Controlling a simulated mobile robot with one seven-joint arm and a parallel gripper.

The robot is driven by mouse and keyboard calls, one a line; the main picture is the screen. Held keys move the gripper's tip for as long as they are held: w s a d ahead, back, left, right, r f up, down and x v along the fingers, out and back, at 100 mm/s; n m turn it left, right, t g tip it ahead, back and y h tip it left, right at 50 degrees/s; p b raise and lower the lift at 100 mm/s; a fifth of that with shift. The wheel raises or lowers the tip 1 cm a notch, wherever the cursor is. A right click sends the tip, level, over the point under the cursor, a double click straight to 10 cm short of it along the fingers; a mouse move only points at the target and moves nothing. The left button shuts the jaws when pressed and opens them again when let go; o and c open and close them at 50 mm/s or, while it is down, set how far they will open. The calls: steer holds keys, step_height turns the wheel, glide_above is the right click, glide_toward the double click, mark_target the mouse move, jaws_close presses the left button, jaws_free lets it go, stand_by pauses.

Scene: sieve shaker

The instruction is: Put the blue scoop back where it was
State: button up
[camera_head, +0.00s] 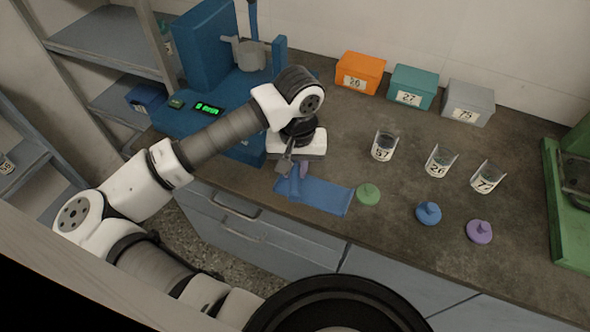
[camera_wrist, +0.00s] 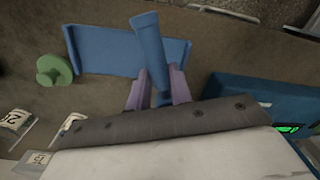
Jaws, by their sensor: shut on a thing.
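My gripper (camera_wrist: 155,92) is shut on the blue scoop (camera_wrist: 149,45), with its purple fingers on either side of it. In the wrist view the scoop's long blue part reaches up from between the fingers, over a blue tray (camera_wrist: 103,54). In the head view my gripper (camera_head: 292,170) is above the left end of the blue tray (camera_head: 325,197), near the bench's front edge. The scoop's lower part is hidden by the fingers and wrist. I cannot tell whether the scoop touches the tray.
A green lid (camera_head: 368,194) lies just right of the tray, with a blue lid (camera_head: 428,213) and a purple lid (camera_head: 479,232) further right. Labelled glass beakers (camera_head: 383,147) stand behind them. A blue machine (camera_head: 222,85) with a green display stands at the left.

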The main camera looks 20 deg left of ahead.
steer(key=shift+f, duration=1.15)
steer(key=shift+f, duration=0.15)
steer(key=o, duration=0.9)
